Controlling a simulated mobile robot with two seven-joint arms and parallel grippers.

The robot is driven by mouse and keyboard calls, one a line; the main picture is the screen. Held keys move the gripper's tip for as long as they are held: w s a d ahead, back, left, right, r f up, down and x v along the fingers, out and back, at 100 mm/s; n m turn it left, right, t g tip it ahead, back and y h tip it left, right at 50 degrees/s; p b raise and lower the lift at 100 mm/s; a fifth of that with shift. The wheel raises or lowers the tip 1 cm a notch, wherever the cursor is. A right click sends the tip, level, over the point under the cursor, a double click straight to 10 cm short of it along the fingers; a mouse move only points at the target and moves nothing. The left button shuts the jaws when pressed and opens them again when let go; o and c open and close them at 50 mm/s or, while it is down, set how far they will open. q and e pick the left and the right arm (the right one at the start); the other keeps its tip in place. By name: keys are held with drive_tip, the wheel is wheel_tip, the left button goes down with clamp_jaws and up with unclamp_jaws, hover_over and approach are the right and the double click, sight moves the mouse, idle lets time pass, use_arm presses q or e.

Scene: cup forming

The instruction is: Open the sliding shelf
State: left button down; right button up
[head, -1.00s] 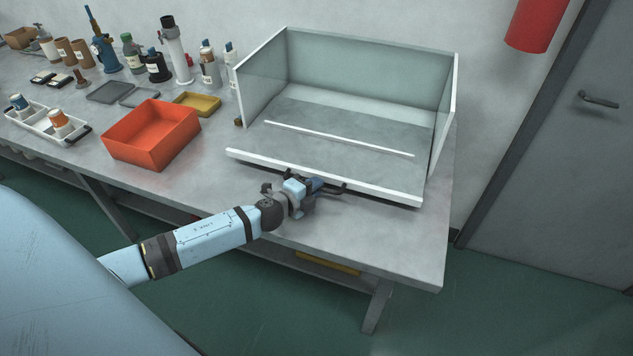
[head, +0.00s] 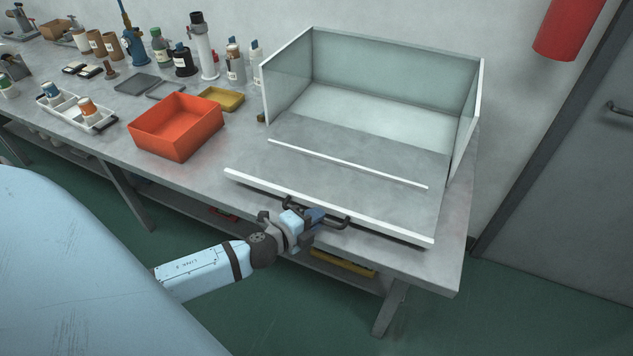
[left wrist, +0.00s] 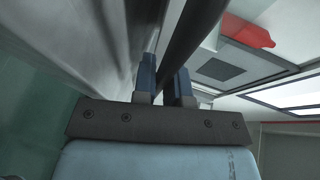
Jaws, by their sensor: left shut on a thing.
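The sliding shelf (head: 350,165) is a grey board with a white front edge (head: 330,207) and a thin white strip across it. It is pulled part of the way out of the glass-walled box (head: 385,75), toward the table's front edge. A dark bar handle (head: 335,223) is fixed to its front. My left gripper (head: 313,217) is shut on the handle. The left wrist view shows the two blue fingers (left wrist: 163,85) on either side of the dark handle bar (left wrist: 190,40). My right gripper is not in view.
An orange-red bin (head: 177,127) stands left of the shelf, with a yellow tray (head: 221,99) behind it. A white caddy (head: 75,112) and several bottles stand farther left. The table's front edge lies close to the handle. A red cylinder (head: 568,28) hangs on the wall.

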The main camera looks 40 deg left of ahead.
use_arm(q)
drive_tip(key=c, duration=1.2)
unclamp_jaws()
drive_tip(key=shift+o, duration=0.2)
drive_tip(key=b+v, duration=0.2)
drive_tip(key=v, duration=1.1)
drive_tip(key=shift+s, duration=0.4)
drive_tip(key=shift+a, duration=0.15)
